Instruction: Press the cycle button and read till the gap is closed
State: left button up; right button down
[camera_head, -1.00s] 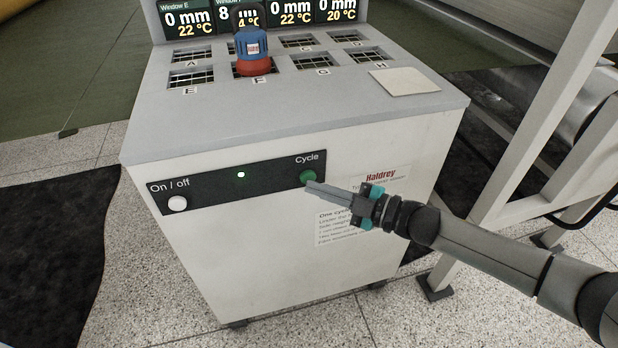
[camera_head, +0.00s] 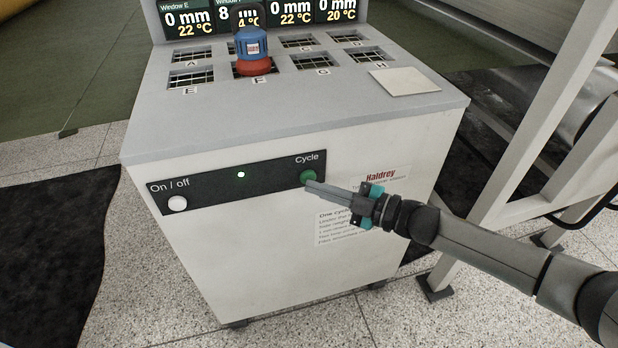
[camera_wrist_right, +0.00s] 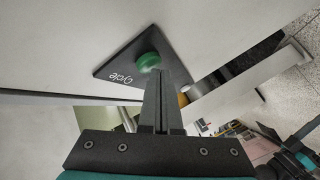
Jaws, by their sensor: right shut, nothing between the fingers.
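The green cycle button (camera_head: 308,177) is at the right end of the black strip on the white cabinet's front. It also shows in the right wrist view (camera_wrist_right: 149,62), just beyond my fingertips. My right gripper (camera_head: 309,185) is shut and empty, its tips at the lower edge of the button; I cannot tell whether they touch. Displays (camera_head: 190,18) at the cabinet's back read 0 mm at window E and 0 mm on the two right ones. The window F display reads 8, partly hidden by a blue and red weight (camera_head: 254,49) standing on window F. My left gripper is not in view.
A white on/off button (camera_head: 177,204) and a lit green lamp (camera_head: 241,175) share the black strip. A pale square plate (camera_head: 404,81) lies on the cabinet top. A grey metal frame (camera_head: 545,120) stands close on the right. Floor is free in front.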

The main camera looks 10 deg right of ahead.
jog(key=shift+w, duration=0.4)
jog(key=shift+s, duration=0.1)
jog(key=shift+s+p, duration=0.35)
jog(key=shift+s, duration=0.1)
jog(key=s+p, duration=0.3)
jog(key=s, duration=0.2)
jog(key=shift+s+d+p, duration=0.1)
jog(key=shift+s+p, duration=0.25)
jog(key=shift+s, duration=0.05)
